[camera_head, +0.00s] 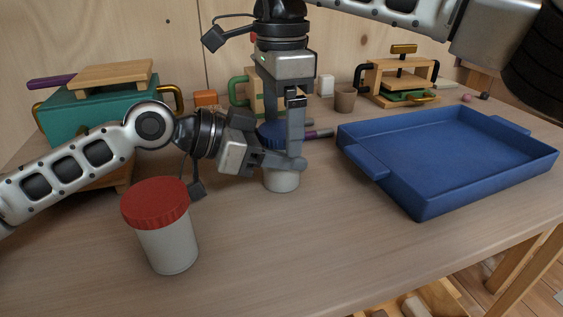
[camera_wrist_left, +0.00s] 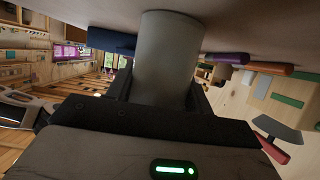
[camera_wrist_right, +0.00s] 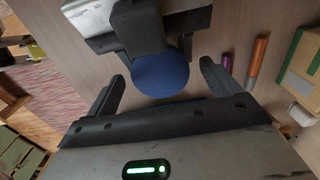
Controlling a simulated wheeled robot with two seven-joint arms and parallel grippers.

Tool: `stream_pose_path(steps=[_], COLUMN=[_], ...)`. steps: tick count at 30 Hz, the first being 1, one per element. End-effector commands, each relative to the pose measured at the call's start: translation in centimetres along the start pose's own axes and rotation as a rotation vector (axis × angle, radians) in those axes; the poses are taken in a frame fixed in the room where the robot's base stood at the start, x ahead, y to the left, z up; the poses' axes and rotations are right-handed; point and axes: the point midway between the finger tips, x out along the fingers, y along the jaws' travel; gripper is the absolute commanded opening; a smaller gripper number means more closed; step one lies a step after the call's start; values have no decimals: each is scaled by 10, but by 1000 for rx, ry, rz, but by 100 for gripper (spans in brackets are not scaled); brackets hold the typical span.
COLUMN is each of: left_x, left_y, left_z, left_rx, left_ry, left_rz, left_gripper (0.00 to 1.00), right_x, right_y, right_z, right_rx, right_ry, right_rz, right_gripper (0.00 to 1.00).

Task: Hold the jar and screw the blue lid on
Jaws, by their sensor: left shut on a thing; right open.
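The grey-white jar (camera_head: 281,181) stands upright on the table in the head view, partly hidden by my left gripper (camera_head: 285,163), which is shut around it. The jar also fills the space between the fingers in the left wrist view (camera_wrist_left: 165,60). The blue lid (camera_head: 271,134) is over the jar's top, level in view; the contact between lid and jar is hidden. My right gripper (camera_head: 281,115) points straight down from above. In the right wrist view its open fingers are on either side of the lid (camera_wrist_right: 160,76), with gaps showing.
A red-lidded white jar (camera_head: 160,226) stands at the front left. A blue tray (camera_head: 395,187) lies to the right. Behind are a teal box (camera_head: 100,112), a brown cup (camera_head: 345,99) and a wooden press (camera_head: 400,78). The front middle of the table is clear.

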Motion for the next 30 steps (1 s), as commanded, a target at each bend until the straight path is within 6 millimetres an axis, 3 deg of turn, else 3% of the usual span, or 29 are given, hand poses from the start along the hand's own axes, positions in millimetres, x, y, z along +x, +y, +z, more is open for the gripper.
stream_pose_path(steps=[4, 8, 18, 24, 30], left_x=[0, 0, 0, 0, 0], left_y=[0, 0, 0, 0, 0], left_z=[0, 0, 0, 0, 0], left_rx=[0, 0, 0, 0, 0], left_ry=[0, 0, 0, 0, 0], left_rz=[0, 0, 0, 0, 0], left_gripper=[0, 0, 0, 0, 0], right_x=[-6, -25, -98, -116, -121], right_y=[0, 0, 0, 0, 0], right_z=[0, 1, 1, 1, 0], right_rx=[0, 0, 2, 0, -1], right_ry=[0, 0, -1, 0, 0], right_rz=[-2, -3, -3, 0, 0], right_gripper=[88, 88, 88, 88, 88])
